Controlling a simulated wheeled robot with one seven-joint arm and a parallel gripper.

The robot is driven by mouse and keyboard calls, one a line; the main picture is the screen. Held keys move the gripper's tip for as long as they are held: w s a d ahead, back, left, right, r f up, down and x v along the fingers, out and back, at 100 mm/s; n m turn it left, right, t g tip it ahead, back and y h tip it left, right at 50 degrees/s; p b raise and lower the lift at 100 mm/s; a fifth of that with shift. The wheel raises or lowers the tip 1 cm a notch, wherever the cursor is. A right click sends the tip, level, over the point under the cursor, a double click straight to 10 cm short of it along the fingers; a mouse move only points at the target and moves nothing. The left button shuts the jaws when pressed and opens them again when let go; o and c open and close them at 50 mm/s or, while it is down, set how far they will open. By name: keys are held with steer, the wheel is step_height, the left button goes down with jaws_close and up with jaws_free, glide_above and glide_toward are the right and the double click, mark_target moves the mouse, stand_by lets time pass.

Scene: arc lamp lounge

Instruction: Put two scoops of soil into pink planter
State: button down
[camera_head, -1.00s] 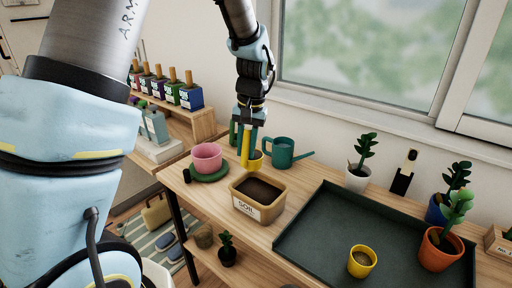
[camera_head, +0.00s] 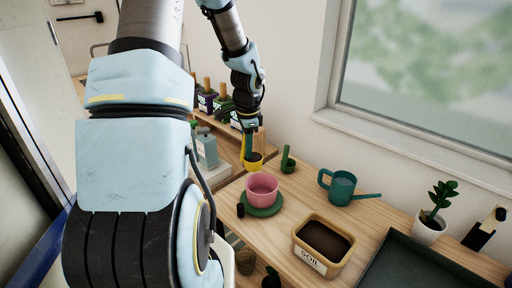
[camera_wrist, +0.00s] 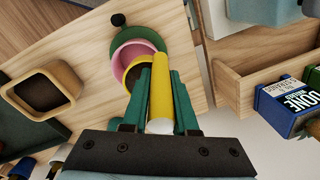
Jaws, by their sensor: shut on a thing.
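My gripper (camera_head: 249,136) is shut on the upright handle of a yellow scoop (camera_head: 253,161). The scoop's cup looks dark inside, like soil, and hangs level above and just behind the pink planter in the head view. In the wrist view, the scoop's yellow handle (camera_wrist: 160,88) stands between the green fingers (camera_wrist: 159,112), and its cup covers part of the pink planter (camera_wrist: 122,57). The pink planter (camera_head: 262,186) stands upright on a green saucer (camera_head: 264,210); its inside is mostly hidden. The tan soil bin (camera_head: 298,240), labelled SOIL, holds dark soil to the right of the planter.
A teal watering can (camera_head: 340,189) and a small green object (camera_head: 288,161) stand behind the planter. A dark tray (camera_head: 425,262) and a white-potted plant (camera_head: 431,228) are at right. Labelled bottles (camera_head: 222,106) stand on a shelf at left.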

mark_target(255, 158)
steer(key=shift+f, duration=2.45)
steer(key=shift+s+d, duration=0.1)
steer(key=shift+d, duration=0.05)
steer(key=shift+d+r+y, duration=0.15)
steer(key=shift+r+y, duration=0.1)
steer(key=shift+y, duration=0.45)
steer(key=shift+f+b, duration=0.1)
steer(key=shift+b, duration=0.4)
steer(key=shift+t, duration=0.3)
steer(key=shift+s+d+r+y+b, duration=0.1)
steer(key=shift+d+r+y+b, duration=0.15)
steer(key=shift+y+b, duration=1)
steer(key=shift+s+d+r+t+y+b, duration=0.1)
steer(key=shift+d+t+y+b, duration=0.35)
steer(key=shift+b, duration=0.75)
steer(key=shift+s+d+r+t+y+b, duration=0.1)
steer(key=shift+t+y+b, duration=0.15)
steer(key=shift+y+b, duration=0.65)
